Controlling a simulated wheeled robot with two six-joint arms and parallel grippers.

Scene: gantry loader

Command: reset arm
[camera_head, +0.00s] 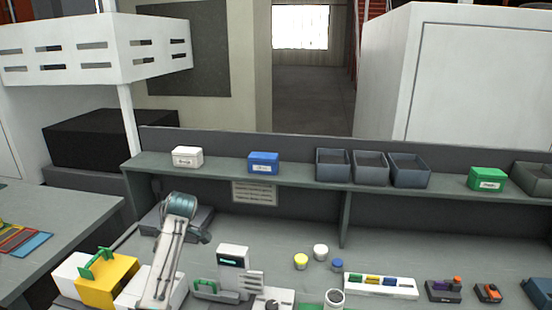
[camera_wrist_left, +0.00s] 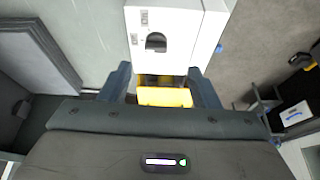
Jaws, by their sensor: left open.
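My left gripper (camera_wrist_left: 160,84) shows in the left wrist view with its two dark fingers spread apart, so it is open. A yellow part (camera_wrist_left: 165,97) shows in the gap between the fingers; I cannot tell whether either finger touches it. A white box-shaped unit (camera_wrist_left: 165,38) with a dark opening is just beyond the fingertips. My right gripper is in neither view.
In the head view, a yellow block with a green handle (camera_head: 107,281) and a teal-spooled device (camera_head: 180,205) stand on the left of the bench. Blue (camera_head: 263,163), white (camera_head: 187,157) and green (camera_head: 487,179) boxes and grey bins (camera_head: 333,165) line the shelf. Mid-bench behind the caps is clear.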

